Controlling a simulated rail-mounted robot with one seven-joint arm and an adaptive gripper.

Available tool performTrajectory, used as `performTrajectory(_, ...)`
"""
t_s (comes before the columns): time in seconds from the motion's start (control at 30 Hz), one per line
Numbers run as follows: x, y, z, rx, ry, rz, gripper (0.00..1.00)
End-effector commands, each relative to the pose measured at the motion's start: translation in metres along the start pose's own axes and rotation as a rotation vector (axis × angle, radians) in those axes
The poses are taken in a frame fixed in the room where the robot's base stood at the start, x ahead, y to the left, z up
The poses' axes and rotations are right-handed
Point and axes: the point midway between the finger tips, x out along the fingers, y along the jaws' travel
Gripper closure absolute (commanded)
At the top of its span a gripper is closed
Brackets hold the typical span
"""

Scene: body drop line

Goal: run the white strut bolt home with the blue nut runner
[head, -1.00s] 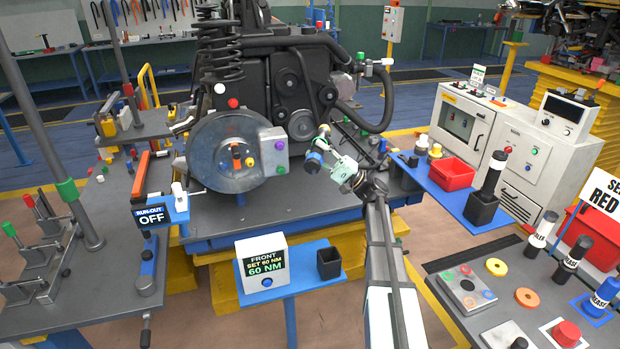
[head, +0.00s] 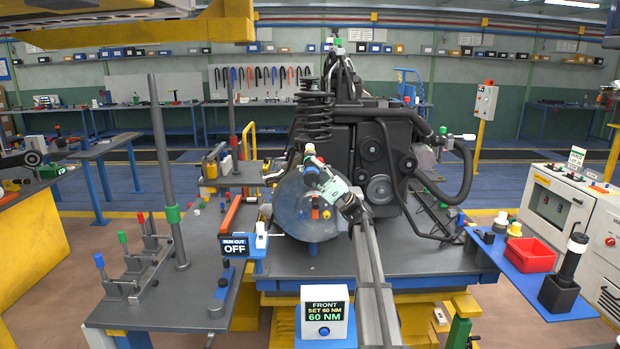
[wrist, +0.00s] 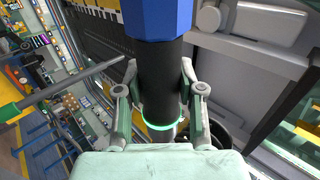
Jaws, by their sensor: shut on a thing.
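My gripper (head: 332,186) is shut on the nut runner (head: 311,175), which has a blue section and a dark body. In the wrist view my gripper's fingers (wrist: 162,98) close on the dark body from both sides. The nut runner's blue end (wrist: 170,20) is at the top there, and a green ring glows below the fingers. In the head view the tool is in front of the round disc (head: 290,208), just below the strut's coil spring (head: 314,110). Tool and gripper crowd this spot, so I cannot clearly pick out the white strut bolt or tell contact.
A torque display (head: 324,318) reads FRONT, SET 60 NM, 60 NM. A RUN-OUT sign (head: 235,247) reads OFF. A red bin (head: 530,254) and a dark holder (head: 558,294) with a tool stand on the blue shelf at right. Dark hoses (head: 465,185) loop right of the engine.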

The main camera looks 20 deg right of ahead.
Motion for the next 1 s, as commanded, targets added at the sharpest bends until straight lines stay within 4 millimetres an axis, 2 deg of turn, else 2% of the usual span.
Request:
performTrajectory(0.63,-0.001,0.0,0.001,0.0,-0.002,-0.002,1.0)
performTrajectory(1.0,0.0,-0.001,-0.026,0.0,-0.002,-0.002,1.0)
